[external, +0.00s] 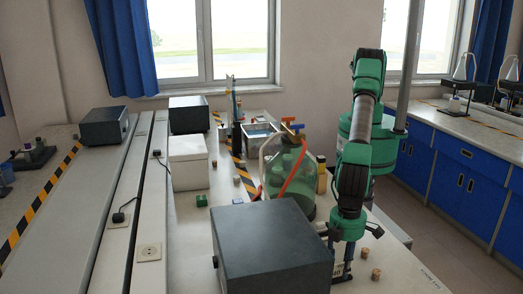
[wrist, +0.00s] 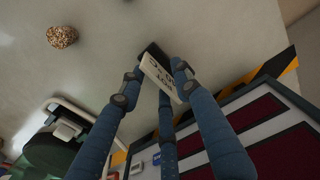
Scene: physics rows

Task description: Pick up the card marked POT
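A small white card (wrist: 161,79) with dark printed letters is between the fingers of my gripper (wrist: 157,76) in the wrist view. The letters are turned and partly covered; they seem to include POT. A dark part shows at the card's far end. One blue finger lies on each side of the card, close to its edges, and another finger runs below it. I cannot tell whether the fingers press on it. In the external view my gripper (external: 342,268) is low over the bench's near right part, beside a dark grey box.
The dark grey box (external: 271,250) stands just left of my gripper. A large green glass bottle (external: 287,173) stands behind it. Cork-like pieces (external: 376,273) lie to the right; one speckled piece (wrist: 62,36) shows in the wrist view. A white box (external: 188,162) stands farther left.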

